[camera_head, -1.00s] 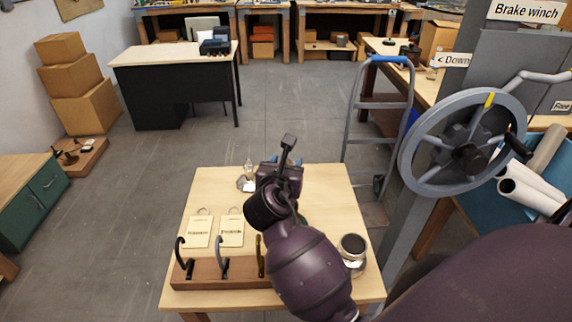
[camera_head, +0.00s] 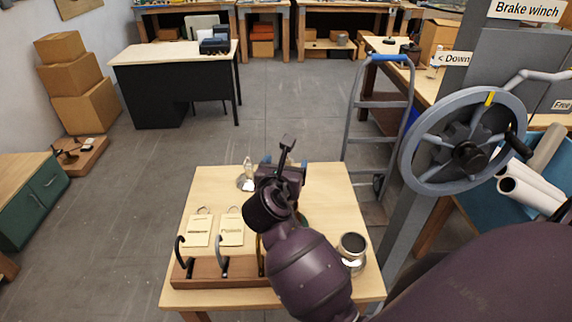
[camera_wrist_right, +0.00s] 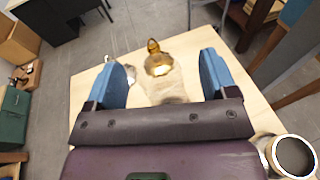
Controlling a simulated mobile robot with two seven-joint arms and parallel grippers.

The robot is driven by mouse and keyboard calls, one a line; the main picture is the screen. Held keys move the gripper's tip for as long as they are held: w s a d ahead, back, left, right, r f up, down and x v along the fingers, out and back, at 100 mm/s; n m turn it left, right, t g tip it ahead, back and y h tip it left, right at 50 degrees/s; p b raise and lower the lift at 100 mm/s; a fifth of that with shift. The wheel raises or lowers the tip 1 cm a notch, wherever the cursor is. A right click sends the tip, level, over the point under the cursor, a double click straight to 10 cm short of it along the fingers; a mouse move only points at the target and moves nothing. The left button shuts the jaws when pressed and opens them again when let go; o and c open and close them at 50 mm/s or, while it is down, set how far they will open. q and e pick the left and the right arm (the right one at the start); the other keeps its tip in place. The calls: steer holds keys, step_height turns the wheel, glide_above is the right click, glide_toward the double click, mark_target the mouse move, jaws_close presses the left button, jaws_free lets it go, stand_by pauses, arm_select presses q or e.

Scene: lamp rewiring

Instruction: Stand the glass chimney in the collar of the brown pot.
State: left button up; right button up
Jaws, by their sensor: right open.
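My right gripper (camera_head: 285,163) is over the far part of the small wooden table, its arm hiding much of the top. In the right wrist view its blue fingers (camera_wrist_right: 166,77) are wide apart. Beyond and between them is an amber, flame-shaped piece on a brass dish (camera_wrist_right: 158,65). A pale, blurred shape (camera_wrist_right: 167,91) lies nearer, between the fingers; I cannot tell whether it is the glass chimney. A clear pointed glass piece (camera_head: 247,168) stands at a silver base at the table's far left. I cannot pick out the brown pot for certain. My left gripper is not in view.
A dark-topped cup on a silver base (camera_head: 352,246) stands at the table's right. A wooden hook rack (camera_head: 222,274) and two tags (camera_head: 231,231) are at the front left.

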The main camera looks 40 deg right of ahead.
steer(key=v, duration=1)
steer(key=shift+b, duration=0.35)
steer(key=shift+s, duration=0.1)
